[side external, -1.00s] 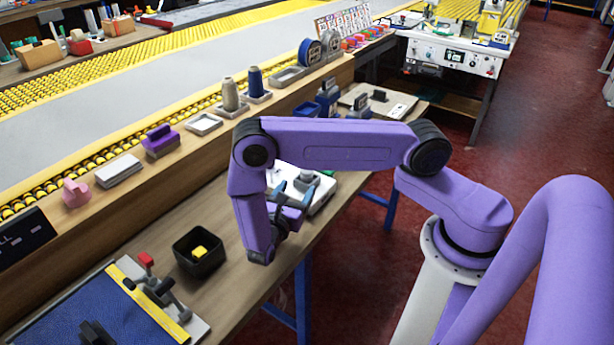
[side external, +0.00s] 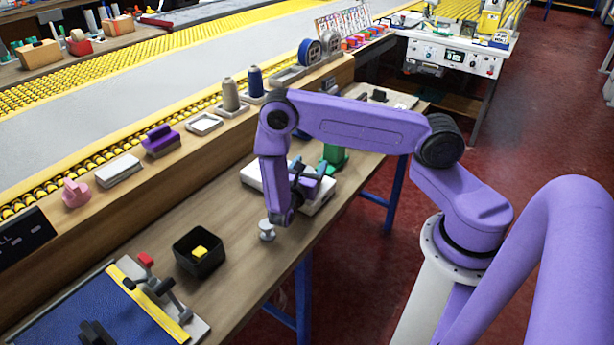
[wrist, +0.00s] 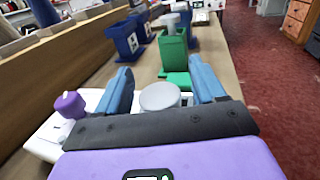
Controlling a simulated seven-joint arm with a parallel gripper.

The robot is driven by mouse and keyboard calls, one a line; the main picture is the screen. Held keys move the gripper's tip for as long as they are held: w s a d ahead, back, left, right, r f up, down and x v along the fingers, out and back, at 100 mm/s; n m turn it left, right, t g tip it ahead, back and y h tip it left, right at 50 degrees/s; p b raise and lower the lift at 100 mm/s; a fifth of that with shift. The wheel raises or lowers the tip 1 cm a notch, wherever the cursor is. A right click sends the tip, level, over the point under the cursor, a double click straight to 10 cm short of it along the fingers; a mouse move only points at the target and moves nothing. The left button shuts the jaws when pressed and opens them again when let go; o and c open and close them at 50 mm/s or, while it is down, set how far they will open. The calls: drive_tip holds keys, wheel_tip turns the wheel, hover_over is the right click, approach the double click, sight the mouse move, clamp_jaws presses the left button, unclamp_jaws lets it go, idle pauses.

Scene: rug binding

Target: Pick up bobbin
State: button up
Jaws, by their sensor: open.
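My gripper (side external: 310,178) is over the white machine (side external: 252,178) on the work table. In the wrist view its two blue fingers (wrist: 165,88) are apart, with a round grey-topped piece (wrist: 159,97) seen between them. This piece may be the bobbin; I cannot tell whether the fingers touch it. The white machine also shows in the wrist view (wrist: 45,142), with a purple knob (wrist: 69,105). A small grey round-topped piece (side external: 267,230) stands on the table, left of and below my gripper; it too could be a bobbin.
A green stand (side external: 335,156) is just beyond the gripper and shows large in the wrist view (wrist: 174,52). Blue holders (wrist: 124,40) stand behind it. A black bin (side external: 200,253) with a yellow block is at lower left. Thread cones (side external: 230,96) stand on the ledge.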

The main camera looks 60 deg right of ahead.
drive_tip(key=c, duration=1.1)
drive_tip(key=shift+o, duration=0.2)
drive_tip(key=shift+r, duration=0.15)
